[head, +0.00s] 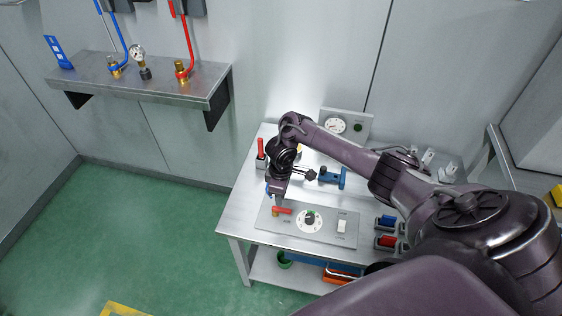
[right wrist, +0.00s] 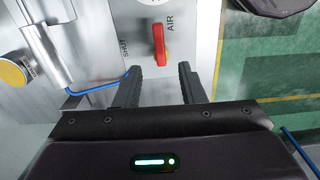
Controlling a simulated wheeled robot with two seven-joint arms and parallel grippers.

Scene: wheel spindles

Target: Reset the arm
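My right arm reaches in from the right in the head view, bent over the steel table. My right gripper (head: 279,197) is over the left part of the control panel (head: 330,236). In the right wrist view its two dark fingers (right wrist: 160,70) are apart with nothing between them. Just beyond the fingertips is a red valve handle (right wrist: 161,45) on the panel, beside the words AIR and SHUT. The red handle also shows in the head view (head: 283,211). I cannot tell whether the fingers touch it. My left gripper is not in view.
The panel has a round dial (head: 309,220) and a white switch (head: 342,226). A blue fixture (head: 333,178) and a gauge box (head: 355,125) stand farther back. Red and blue parts sit at the table's right. A wall shelf (head: 140,83) holds hose fittings.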

